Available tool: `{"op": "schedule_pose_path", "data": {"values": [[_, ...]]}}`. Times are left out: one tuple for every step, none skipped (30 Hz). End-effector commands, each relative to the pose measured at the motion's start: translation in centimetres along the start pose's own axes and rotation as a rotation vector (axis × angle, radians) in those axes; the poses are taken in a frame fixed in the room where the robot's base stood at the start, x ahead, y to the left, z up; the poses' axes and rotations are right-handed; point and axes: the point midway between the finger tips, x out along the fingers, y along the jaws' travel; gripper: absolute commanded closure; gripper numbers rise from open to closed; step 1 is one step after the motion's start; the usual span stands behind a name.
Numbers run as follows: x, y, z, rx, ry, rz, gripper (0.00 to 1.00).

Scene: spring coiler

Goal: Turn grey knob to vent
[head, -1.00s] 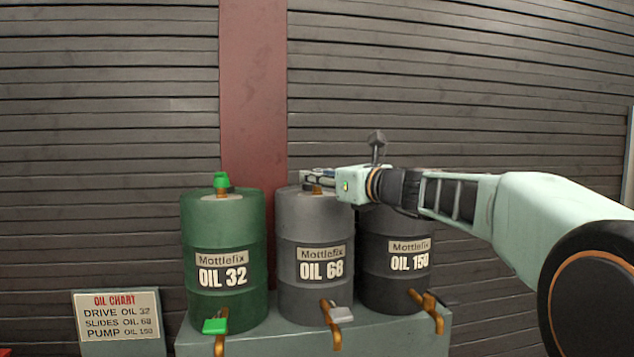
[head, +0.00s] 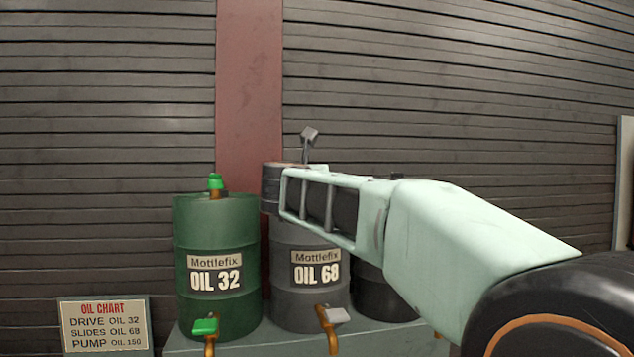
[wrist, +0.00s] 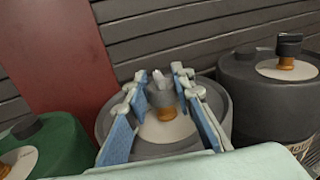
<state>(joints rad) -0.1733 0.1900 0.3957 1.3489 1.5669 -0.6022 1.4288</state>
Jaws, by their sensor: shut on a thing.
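The grey knob (wrist: 161,97) stands on an orange-brown stem in a pale disc (wrist: 165,132) on top of the grey OIL 68 drum (head: 295,303). In the wrist view my gripper (wrist: 169,84) is shut on the knob, with one blue-padded finger on each side of it. A pale pointer-like piece shows on the knob's top. I cannot read any vent mark on the disc.
The green OIL 32 drum (head: 215,240) with a green knob (head: 215,182) stands to the left. The black drum (head: 385,300), partly behind my arm, is to the right; its dark knob (wrist: 289,45) shows in the wrist view. An oil chart (head: 103,325) stands lower left.

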Motion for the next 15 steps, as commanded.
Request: {"op": "schedule_pose_path", "data": {"values": [[0.01,0.42,0.21,0.000,0.002,-0.031,1.00],[0.03,0.46,0.26,0.000,0.003,-0.054,1.00],[0.05,0.40,0.29,-0.001,0.005,-0.087,1.00],[0.05,0.43,0.33,0.000,0.007,-0.110,1.00],[0.08,0.40,0.34,0.001,0.009,-0.134,1.00],[0.06,0.37,0.41,0.000,0.010,-0.166,1.00],[0.11,0.33,0.42,0.001,0.012,-0.189,1.00],[0.09,0.34,0.45,0.001,0.013,-0.211,1.00],[0.13,0.31,0.47,0.000,0.015,-0.241,1.00],[0.10,0.30,0.53,0.000,0.015,-0.263,1.00],[0.14,0.26,0.48,-0.001,0.017,-0.284,1.00],[0.12,0.22,0.57,0.000,0.018,-0.312,1.00],[0.16,0.19,0.53,-0.001,0.020,-0.332,1.00],[0.15,0.15,0.61,0.000,0.019,-0.351,1.00],[0.16,0.17,0.55,-0.001,0.022,-0.375,1.00]]}}
